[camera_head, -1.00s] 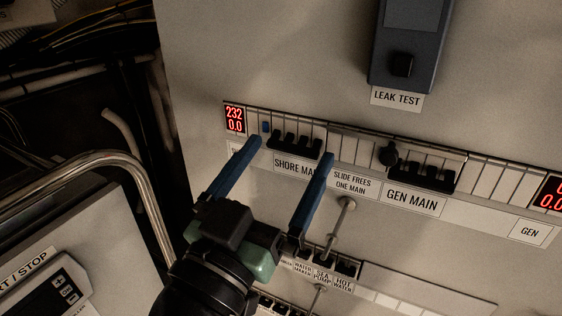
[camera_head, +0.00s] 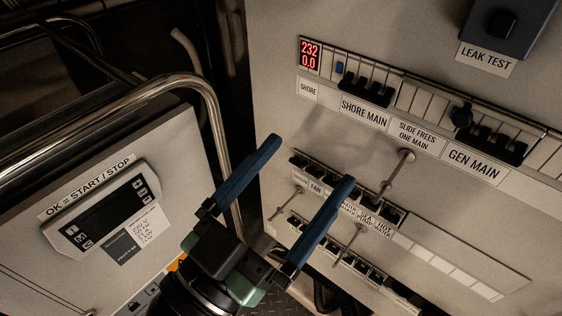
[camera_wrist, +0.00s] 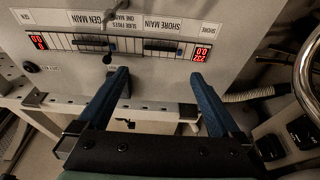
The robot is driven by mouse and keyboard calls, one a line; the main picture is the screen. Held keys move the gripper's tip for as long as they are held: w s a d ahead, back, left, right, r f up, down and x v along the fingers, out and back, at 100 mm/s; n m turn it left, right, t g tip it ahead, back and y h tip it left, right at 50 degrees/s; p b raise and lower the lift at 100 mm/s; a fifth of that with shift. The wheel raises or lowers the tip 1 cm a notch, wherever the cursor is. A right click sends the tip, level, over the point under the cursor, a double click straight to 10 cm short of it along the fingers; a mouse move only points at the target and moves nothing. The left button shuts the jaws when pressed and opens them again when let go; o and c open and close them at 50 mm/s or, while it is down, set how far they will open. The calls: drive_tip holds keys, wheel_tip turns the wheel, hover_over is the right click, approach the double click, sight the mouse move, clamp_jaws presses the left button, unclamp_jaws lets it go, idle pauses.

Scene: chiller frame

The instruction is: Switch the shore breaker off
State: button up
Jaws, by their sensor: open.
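The shore breaker (camera_head: 366,90) is a row of black toggles above the SHORE MAIN label (camera_head: 365,113). A small blue part (camera_head: 340,68) is at its left. A red display (camera_head: 309,54) beside it reads 232 over 0.0. My gripper (camera_head: 308,162) is open and empty, its two blue fingers below and left of this breaker in the head view. In the wrist view the panel is upside down; the shore breaker (camera_wrist: 162,47) lies beyond the gap between the fingertips (camera_wrist: 160,78). Nothing touches the breaker there. The exact toggle position is too small to tell.
A metal rod (camera_head: 400,170) sticks out below. Lower breaker rows (camera_head: 350,190) lie behind the fingers. A chrome rail (camera_head: 200,90) and controller (camera_head: 102,208) are left.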

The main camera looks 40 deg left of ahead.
drive_tip(key=shift+v, duration=1.25)
